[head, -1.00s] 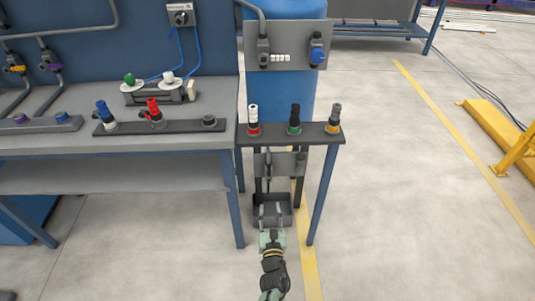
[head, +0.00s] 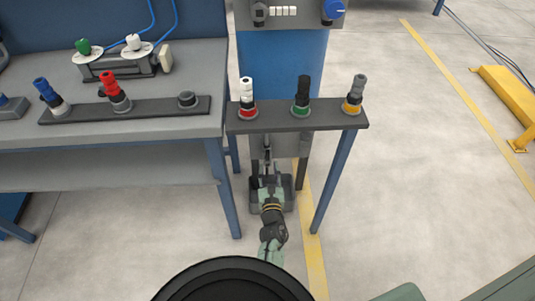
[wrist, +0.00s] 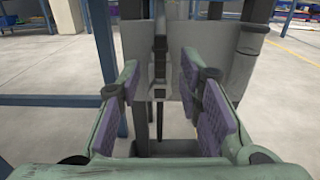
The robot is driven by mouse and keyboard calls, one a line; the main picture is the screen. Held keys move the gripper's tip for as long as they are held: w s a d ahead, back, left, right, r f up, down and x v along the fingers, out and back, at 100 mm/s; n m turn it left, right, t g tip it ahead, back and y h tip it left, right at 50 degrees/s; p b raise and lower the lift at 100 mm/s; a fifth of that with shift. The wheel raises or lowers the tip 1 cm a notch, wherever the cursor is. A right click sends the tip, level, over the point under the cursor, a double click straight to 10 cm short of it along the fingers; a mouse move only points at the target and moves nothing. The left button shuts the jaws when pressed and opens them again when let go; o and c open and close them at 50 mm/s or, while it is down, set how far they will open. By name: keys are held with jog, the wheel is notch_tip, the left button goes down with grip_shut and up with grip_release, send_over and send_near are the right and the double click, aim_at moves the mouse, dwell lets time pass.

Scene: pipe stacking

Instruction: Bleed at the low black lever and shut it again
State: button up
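The low black lever (wrist: 160,45) hangs upright in front of a grey plate (wrist: 136,50) in the wrist view. In the head view it is small and partly hidden under the stand's shelf. My gripper (wrist: 164,95) is open and empty, with its purple-padded fingers spread left and right of the lever's line. The lever appears beyond the fingertips, with no contact visible. In the head view my gripper (head: 266,180) is low in front of the plate, over a dark grey tray (head: 289,186) on the floor.
The stand's shelf (head: 330,117) carries white, black and grey valve-like pieces above my gripper. Blue legs (head: 335,180) flank the space below. The workbench (head: 185,112) is at left, with a blue tank (head: 285,65) behind.

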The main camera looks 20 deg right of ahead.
aim_at(268, 156)
jog(key=x, duration=0.7)
jog(key=shift+w+d+f+b, duration=0.1)
jog(key=shift+w+f+b, duration=0.05)
jog(key=shift+w+b, duration=0.15)
jog(key=shift+c, duration=0.4)
grip_shut()
